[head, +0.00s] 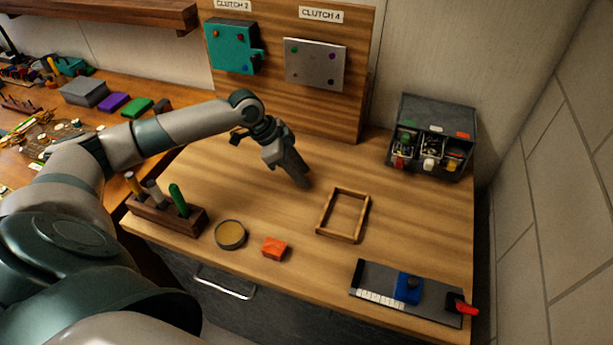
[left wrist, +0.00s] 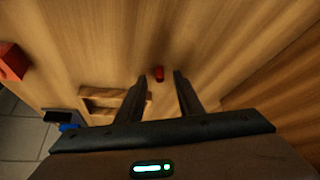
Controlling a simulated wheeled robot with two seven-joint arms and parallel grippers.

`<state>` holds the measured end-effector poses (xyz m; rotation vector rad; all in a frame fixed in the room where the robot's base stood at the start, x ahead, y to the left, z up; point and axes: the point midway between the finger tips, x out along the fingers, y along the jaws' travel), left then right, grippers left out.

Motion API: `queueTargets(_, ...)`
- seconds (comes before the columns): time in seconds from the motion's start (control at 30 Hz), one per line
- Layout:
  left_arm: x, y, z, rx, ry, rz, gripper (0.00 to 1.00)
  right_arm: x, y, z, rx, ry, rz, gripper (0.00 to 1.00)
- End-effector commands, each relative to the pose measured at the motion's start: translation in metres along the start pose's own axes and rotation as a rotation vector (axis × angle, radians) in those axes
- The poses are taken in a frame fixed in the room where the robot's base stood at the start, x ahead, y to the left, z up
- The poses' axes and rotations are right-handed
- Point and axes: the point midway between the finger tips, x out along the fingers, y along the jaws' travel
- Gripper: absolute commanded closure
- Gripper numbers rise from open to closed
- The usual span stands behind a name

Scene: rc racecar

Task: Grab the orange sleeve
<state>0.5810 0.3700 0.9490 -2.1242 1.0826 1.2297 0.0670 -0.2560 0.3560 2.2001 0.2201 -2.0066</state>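A small red-orange cylinder, which looks like the orange sleeve (left wrist: 158,74), stands on the wooden table. In the left wrist view it appears between the tips of my left gripper (left wrist: 160,76), with a gap on each side. I cannot tell how far below or beyond the fingertips it is. My left gripper also shows in the head view (head: 303,184), pointing down close to the tabletop. Its two fingers are apart and nothing is held. The cylinder is hidden in the head view, probably by the gripper. My right gripper is not in view.
A wooden frame (head: 321,228) lies right of the gripper. An orange block (head: 274,248) and a round tin (head: 230,235) are nearer the front. A tool rack (head: 160,218) stands left, a parts bin (head: 436,116) back right, and a grey board with a blue block (head: 407,288) front right.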

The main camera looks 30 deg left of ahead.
Motion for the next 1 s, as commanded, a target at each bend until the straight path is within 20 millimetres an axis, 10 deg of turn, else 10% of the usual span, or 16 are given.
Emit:
queueTargets(0.57, 0.0101, 0.0002, 0.0007, 0.0, -0.001, 0.0, 0.67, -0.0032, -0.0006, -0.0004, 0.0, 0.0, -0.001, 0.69)
queueTargets(0.73, 0.01, 0.0002, 0.0007, 0.0, -0.001, 0.0, 1.0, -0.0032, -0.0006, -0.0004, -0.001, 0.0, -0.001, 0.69)
queueTargets(1.0, 0.01, 0.0003, 0.0007, 0.0, -0.001, 0.0, 1.0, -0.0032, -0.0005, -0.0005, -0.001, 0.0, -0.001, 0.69)
